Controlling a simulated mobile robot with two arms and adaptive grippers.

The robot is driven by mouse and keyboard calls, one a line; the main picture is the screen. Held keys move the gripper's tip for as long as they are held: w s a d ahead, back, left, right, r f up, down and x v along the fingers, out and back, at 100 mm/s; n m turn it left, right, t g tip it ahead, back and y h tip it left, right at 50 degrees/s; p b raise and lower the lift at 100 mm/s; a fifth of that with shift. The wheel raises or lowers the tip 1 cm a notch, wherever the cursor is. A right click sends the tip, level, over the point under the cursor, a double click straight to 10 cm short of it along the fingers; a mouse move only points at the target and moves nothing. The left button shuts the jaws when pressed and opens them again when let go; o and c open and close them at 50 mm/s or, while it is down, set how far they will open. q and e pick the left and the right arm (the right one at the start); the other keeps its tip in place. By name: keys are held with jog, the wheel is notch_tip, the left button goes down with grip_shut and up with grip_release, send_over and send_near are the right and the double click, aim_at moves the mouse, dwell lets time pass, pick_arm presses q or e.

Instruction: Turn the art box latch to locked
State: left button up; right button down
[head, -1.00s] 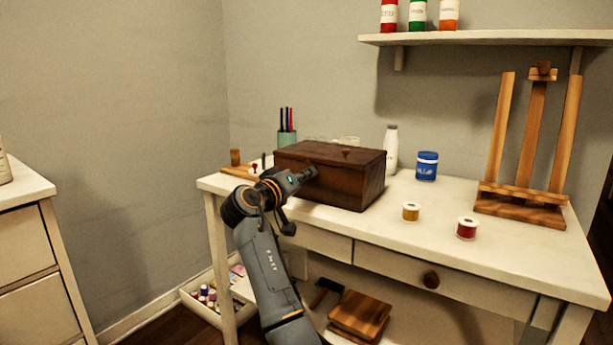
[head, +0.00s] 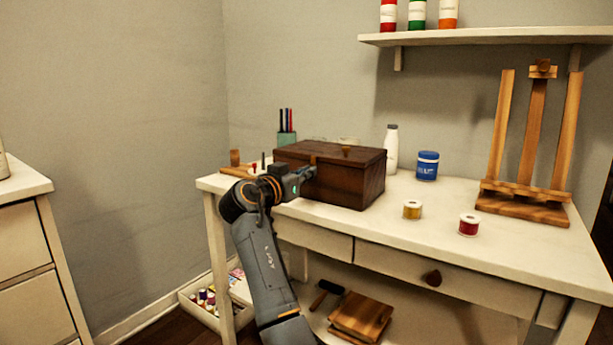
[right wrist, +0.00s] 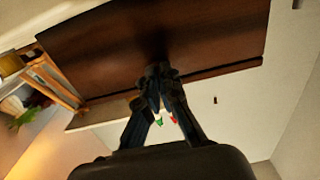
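The art box (head: 340,185) is a dark brown wooden box with its lid down, on the white desk in the head view. A small brass-coloured piece (head: 346,149) shows at its upper edge; I cannot tell whether it is the latch. My right gripper (head: 313,172) is at the box's left front, close to the lid edge. In the right wrist view the box (right wrist: 200,45) fills the upper part, and the fingertips (right wrist: 158,72) come together against or just before it. Nothing clear shows between the tips. My left gripper is out of view.
On the desk (head: 440,245) stand a white bottle (head: 391,150), a blue jar (head: 427,166), a yellow pot (head: 412,210), a red pot (head: 468,224) and a wooden easel (head: 530,150). A pen cup (head: 287,138) is behind the box.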

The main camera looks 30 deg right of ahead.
jog(key=shift+f, duration=0.15)
dwell(0.3)
jog(key=c, duration=1.6)
grip_release()
jog(key=shift+o, duration=0.2)
jog(key=shift+a, duration=0.15)
jog(key=v, duration=1.1)
jog(key=shift+s+a, duration=0.25)
jog(key=shift+a, duration=0.1)
